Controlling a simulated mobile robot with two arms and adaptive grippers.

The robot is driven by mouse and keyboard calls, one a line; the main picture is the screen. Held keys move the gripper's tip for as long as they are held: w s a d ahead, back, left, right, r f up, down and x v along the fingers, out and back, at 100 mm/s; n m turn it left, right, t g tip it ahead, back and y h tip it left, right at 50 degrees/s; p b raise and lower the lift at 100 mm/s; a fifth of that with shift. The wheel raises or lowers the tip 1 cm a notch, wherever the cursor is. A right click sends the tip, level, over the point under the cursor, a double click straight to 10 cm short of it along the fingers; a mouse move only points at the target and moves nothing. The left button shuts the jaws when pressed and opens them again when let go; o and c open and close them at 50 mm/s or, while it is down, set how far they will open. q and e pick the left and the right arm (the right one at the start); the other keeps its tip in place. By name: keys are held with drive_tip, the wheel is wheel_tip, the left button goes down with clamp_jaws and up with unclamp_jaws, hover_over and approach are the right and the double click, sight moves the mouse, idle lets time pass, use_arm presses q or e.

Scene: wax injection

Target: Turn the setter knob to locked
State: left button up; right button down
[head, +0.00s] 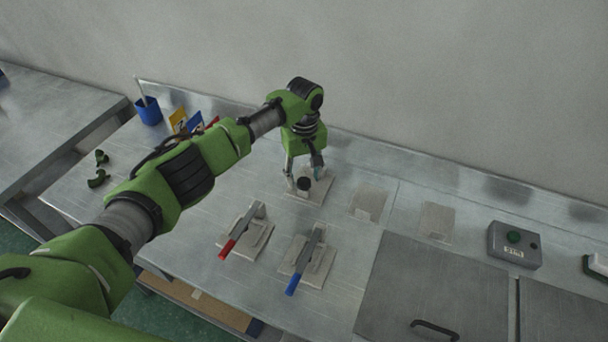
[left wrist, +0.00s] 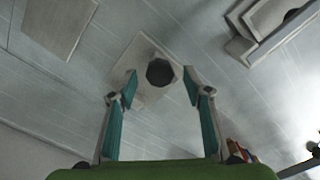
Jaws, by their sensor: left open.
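The setter knob (head: 304,184) is a small dark knob on a pale square plate (head: 318,192) on the metal bench, near the wall. In the left wrist view the knob (left wrist: 160,72) appears as a dark round shape on its plate (left wrist: 143,52). My left gripper (head: 302,182) points down over the knob. Its two fingers stand apart on either side of the knob in the left wrist view (left wrist: 156,88), and nothing is held. I cannot tell whether the fingers touch the knob, or which position it is set to. My right gripper is not in view.
A red-handled lever (head: 238,234) and a blue-handled lever (head: 302,262) stand on plates in front. Two pale plates (head: 369,202) (head: 437,221) lie to the right, then a grey box with a green button (head: 514,245). A blue cup (head: 148,111) stands at the back left.

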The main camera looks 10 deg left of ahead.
use_arm(q)
drive_tip(key=shift+f, duration=0.45)
drive_tip(key=c, duration=1.1)
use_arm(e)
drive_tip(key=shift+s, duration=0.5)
